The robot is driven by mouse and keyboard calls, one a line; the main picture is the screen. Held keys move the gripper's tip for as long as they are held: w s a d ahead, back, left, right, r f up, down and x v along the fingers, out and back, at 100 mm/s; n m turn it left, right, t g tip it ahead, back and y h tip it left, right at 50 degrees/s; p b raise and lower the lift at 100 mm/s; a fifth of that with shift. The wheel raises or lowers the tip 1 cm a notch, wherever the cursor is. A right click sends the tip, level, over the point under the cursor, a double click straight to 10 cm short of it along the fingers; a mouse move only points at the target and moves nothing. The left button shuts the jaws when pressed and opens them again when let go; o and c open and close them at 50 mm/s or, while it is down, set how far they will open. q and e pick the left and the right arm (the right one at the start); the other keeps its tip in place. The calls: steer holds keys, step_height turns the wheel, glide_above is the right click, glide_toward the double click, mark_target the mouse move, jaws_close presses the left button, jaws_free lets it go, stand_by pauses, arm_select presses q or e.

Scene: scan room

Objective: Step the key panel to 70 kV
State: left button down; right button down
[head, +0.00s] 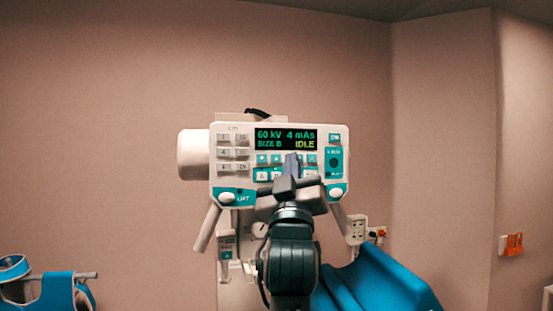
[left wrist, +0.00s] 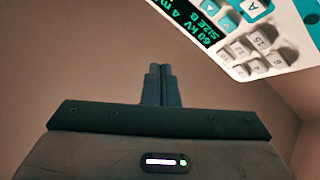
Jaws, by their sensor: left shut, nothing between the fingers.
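The key panel (head: 222,170) is a white box with teal areas, facing me in the middle of the head view. Its display (head: 286,139) reads 60 kV, 4 mAs, SIZE B and IDLE. Numbered keys are left of the display, with teal arrow keys and lettered keys below it. My left gripper (head: 291,160) is shut and empty, in front of the arrow keys, and hides some keys. In the left wrist view, its fingertips (left wrist: 160,68) show against the wall, apart in the picture from the panel (left wrist: 290,52) at upper right. My right gripper is not in view.
Two handles slant down below the panel. A blue padded surface (head: 385,280) is at lower right, and blue items (head: 58,288) on a rail are at lower left. A wall socket (head: 356,230) is right of the panel. The wall left of the panel is bare.

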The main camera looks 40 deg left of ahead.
mark_target(276, 158)
arm_select(q)
steer(key=shift+w+a+b, duration=0.5)
steer(key=shift+w+a, duration=0.95)
steer(key=shift+a, duration=0.2)
steer(key=shift+w+a+b, duration=0.45)
steer(key=shift+w+a, duration=1)
steer(key=shift+a, duration=0.2)
steer(key=shift+a, duration=0.1)
steer(key=shift+w+a+f+b, duration=0.1)
steer(key=shift+w+a+b, duration=0.1)
steer(key=shift+b, duration=0.1)
steer(key=shift+a, duration=0.1)
